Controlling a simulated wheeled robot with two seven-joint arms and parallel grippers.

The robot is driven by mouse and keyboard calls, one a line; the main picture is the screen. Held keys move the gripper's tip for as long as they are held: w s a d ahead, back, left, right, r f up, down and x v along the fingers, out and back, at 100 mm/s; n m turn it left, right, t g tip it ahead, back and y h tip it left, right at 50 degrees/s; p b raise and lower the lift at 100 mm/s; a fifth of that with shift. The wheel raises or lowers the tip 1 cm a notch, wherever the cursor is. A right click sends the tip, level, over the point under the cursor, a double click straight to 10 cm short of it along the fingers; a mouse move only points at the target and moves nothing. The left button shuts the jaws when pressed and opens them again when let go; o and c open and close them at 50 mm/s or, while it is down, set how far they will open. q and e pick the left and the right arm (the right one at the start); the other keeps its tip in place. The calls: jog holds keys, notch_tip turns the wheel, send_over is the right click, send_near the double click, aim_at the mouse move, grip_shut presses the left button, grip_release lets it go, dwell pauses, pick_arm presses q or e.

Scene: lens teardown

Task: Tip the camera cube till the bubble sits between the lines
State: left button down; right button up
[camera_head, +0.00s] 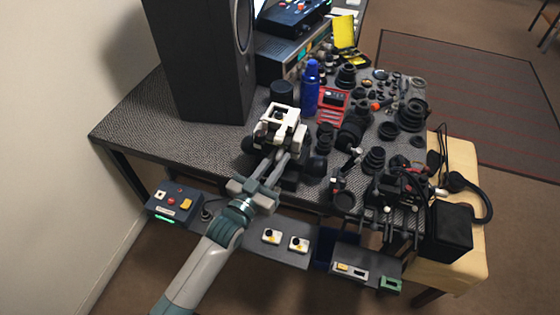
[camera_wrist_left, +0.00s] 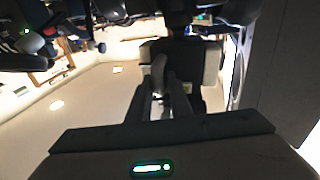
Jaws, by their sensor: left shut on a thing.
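The camera cube (camera_head: 280,118) is a white, open-framed block with a dark round middle, among dark parts on the table. My left gripper (camera_head: 277,152) reaches up to it from the front, its two fingers close together and shut on the cube's near side. In the left wrist view the fingers (camera_wrist_left: 172,88) meet a pale block (camera_wrist_left: 210,62), which looks like the cube. The bubble and its lines are too small or hidden, so the cube's exact tilt cannot be read. My right gripper cannot be made out.
A tall black speaker (camera_head: 205,60) stands at the left. A blue bottle (camera_head: 310,88) and a red case (camera_head: 332,106) stand just right of the cube. Lens parts crowd the right side. The patterned table (camera_head: 150,125) is bare at its left end.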

pick_arm(q)
jog(key=shift+a+r, duration=0.1)
jog(key=c, duration=1.7)
grip_release()
jog(key=shift+s, duration=0.1)
jog(key=b+v, duration=0.4)
jog(key=v, duration=1.3)
jog(key=shift+a+b, duration=0.2)
jog(key=shift+b, duration=0.15)
